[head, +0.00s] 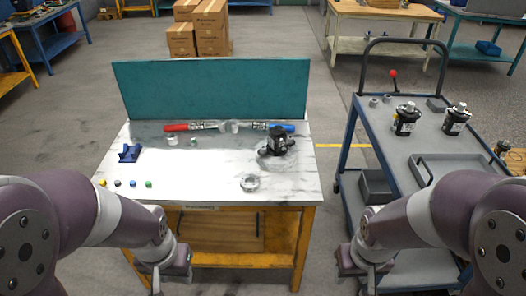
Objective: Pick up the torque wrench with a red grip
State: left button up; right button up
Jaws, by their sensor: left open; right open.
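The torque wrench with a red grip (177,127) lies at the back of the white workbench (215,187), its red end to the left and its metal shaft pointing right. A second wrench with a blue grip (281,128) lies in line with it, blue end to the right. Their heads come close together near the middle. My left gripper (157,283) is open and low in front of the bench's front edge, well short of the wrench. My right gripper (369,284) is open, low, to the right of the bench. Both are empty.
A black motor (275,143) stands on the bench's right side, with a metal ring (250,183) in front. A blue holder (129,153) and several small coloured pieces sit at left. A teal panel (212,90) rises behind. A cart (420,150) with motors stands at right.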

aim_at(221, 124)
jog(key=i+j+z, duration=0.1)
jog(key=i+j, duration=0.15)
jog(key=i+j+z, duration=0.25)
jog(key=i+j, duration=0.15)
jog(key=j, duration=0.25)
jog(key=i+j+z, duration=0.25)
jog(key=j, duration=0.45)
jog(key=i+j+z, duration=0.25)
jog(key=i+j, duration=0.15)
jog(key=j, duration=0.35)
